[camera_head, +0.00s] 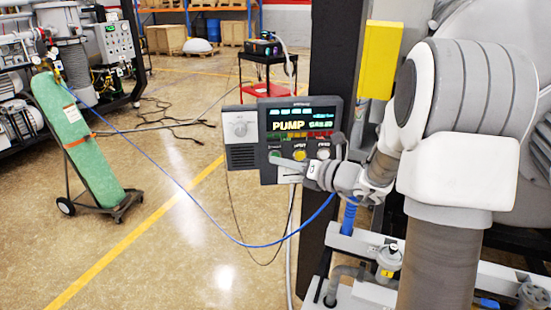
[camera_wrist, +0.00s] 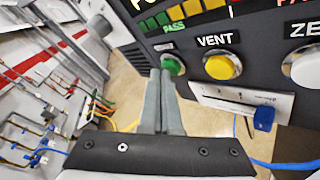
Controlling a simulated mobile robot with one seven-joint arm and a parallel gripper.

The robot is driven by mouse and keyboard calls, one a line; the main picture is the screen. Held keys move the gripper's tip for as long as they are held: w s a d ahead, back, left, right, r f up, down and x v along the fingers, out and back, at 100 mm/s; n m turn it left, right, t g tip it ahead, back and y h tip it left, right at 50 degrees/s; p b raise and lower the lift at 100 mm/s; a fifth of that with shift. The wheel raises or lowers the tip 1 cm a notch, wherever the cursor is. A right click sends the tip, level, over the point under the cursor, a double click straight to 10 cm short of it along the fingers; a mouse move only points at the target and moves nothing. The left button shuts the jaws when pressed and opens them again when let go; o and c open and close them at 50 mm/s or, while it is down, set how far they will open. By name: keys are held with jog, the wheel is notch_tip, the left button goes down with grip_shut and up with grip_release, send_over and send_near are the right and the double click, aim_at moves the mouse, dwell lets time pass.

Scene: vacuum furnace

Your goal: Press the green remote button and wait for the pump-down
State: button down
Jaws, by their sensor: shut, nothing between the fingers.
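The remote (camera_head: 297,134) is a dark grey box mounted by a black post, with a lit screen reading "PUMP" and a row of buttons below. Its green button (camera_wrist: 174,65) is at the left of the row, below a "PASS" label in the wrist view. To its right are a yellow "VENT" button (camera_wrist: 221,67) and a white button (camera_wrist: 305,66). My gripper (camera_wrist: 161,72) is shut and empty, its fingertips at the green button, overlapping its left edge. I cannot tell whether they touch it or how far it is pressed.
A white card slot with a blue piece (camera_wrist: 263,118) sits below the yellow button. A green cylinder on a cart (camera_head: 80,140) stands at the left. A red cart (camera_head: 267,88) stands behind the remote. A blue cable (camera_head: 190,195) hangs across open floor. A yellow box (camera_head: 380,60) is right of the post.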

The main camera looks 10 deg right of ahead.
jog(key=shift+s+a, duration=0.1)
jog(key=shift+s, duration=0.5)
jog(key=shift+s, duration=0.1)
jog(key=s, duration=0.4)
jog(key=shift+s+a, duration=0.25)
jog(key=shift+s, duration=0.15)
